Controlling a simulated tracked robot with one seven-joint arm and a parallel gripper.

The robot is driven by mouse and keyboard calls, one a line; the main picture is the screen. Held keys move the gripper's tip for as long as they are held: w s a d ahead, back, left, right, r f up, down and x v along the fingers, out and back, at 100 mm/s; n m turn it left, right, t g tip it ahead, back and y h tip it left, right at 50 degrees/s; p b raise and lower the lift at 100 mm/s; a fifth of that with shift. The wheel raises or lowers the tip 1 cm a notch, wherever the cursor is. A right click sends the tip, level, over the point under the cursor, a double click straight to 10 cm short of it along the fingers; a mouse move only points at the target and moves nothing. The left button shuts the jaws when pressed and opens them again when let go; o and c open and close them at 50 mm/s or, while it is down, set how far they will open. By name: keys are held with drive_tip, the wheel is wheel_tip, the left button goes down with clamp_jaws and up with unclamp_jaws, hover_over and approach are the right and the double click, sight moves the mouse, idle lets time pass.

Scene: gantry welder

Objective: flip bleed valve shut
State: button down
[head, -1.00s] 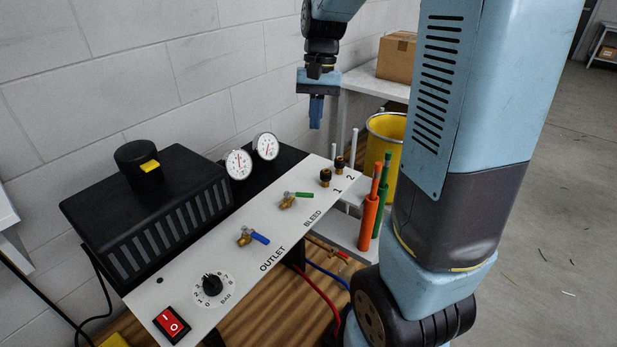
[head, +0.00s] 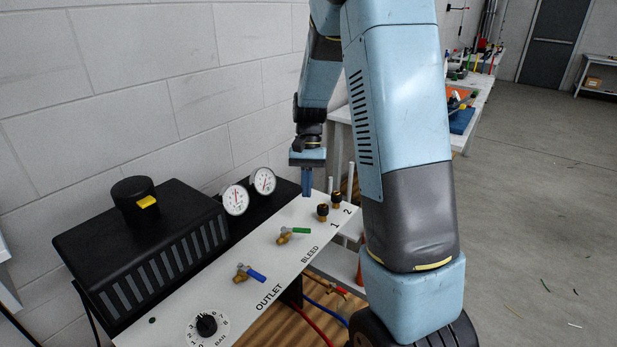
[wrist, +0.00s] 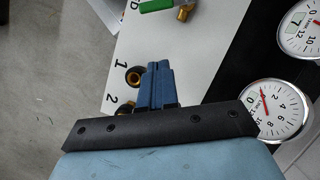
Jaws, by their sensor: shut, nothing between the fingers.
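The bleed valve (head: 294,232) has a green lever on a brass body, on the white panel beside the BLEED label. Its green handle also shows at the top of the wrist view (wrist: 157,5), cut off by the frame edge. My gripper (head: 307,192) points down over the far end of the panel, near the brass fittings marked 1 and 2, apart from the green lever. In the wrist view the blue fingers (wrist: 158,68) are together with nothing between them. The outlet valve (head: 249,273) with a blue lever sits nearer on the same panel.
Two round gauges (head: 236,200) stand behind the panel, close to my gripper. The brass fittings (head: 323,212) stick up at the panel's far end. A black ribbed box (head: 140,250) stands at the left. A pressure dial (head: 207,325) is at the near end.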

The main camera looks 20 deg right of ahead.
sight(296, 230)
drive_tip(key=x, duration=0.4)
drive_tip(key=shift+s+a+f, duration=0.1)
drive_tip(key=shift+f, duration=0.25)
drive_tip(key=s, duration=0.1)
drive_tip(key=s+a, duration=0.1)
drive_tip(key=shift+s+a, duration=0.15)
drive_tip(key=shift+s, duration=0.25)
drive_tip(key=shift+s+a, duration=0.25)
drive_tip(key=shift+s, duration=0.15)
